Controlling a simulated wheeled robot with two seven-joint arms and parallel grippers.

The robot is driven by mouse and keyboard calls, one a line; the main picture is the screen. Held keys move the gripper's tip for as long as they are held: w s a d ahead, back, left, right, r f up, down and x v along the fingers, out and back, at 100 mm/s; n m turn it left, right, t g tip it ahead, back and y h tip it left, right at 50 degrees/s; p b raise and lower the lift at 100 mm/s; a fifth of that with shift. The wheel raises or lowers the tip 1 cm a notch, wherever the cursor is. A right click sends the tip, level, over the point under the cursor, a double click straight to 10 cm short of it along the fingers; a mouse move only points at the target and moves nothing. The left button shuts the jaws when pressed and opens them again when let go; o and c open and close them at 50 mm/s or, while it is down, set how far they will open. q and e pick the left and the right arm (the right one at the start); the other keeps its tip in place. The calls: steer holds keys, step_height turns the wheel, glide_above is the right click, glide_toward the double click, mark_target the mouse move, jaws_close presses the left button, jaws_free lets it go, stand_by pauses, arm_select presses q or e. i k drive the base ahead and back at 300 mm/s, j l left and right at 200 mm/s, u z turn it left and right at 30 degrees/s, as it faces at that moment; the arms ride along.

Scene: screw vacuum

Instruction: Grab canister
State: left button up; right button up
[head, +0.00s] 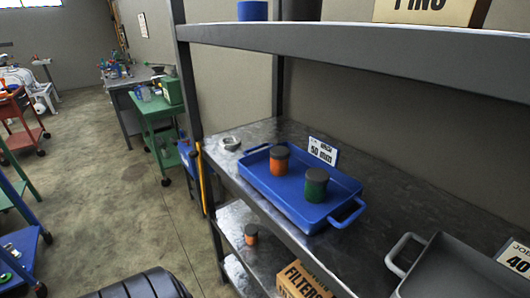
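An orange canister (279,163) with a dark lid stands upright in a blue tray (273,193) on the metal shelf. A green canister (315,188) with a dark lid stands upright in the same tray, nearer and to the right. The two canisters are apart. A smaller-looking orange canister (251,236) with a dark top stands on the lower shelf. Neither of my grippers is in view.
A label card reading 50 (323,151) stands behind the tray. A small grey ring-shaped dish (230,143) sits left of it. A grey tray (462,268) is at the right. An upper shelf (375,50) overhangs. A FILTERS box (302,281) is below. Open floor lies left.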

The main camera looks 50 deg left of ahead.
mark_target(279, 156)
steer(key=u, duration=1.35)
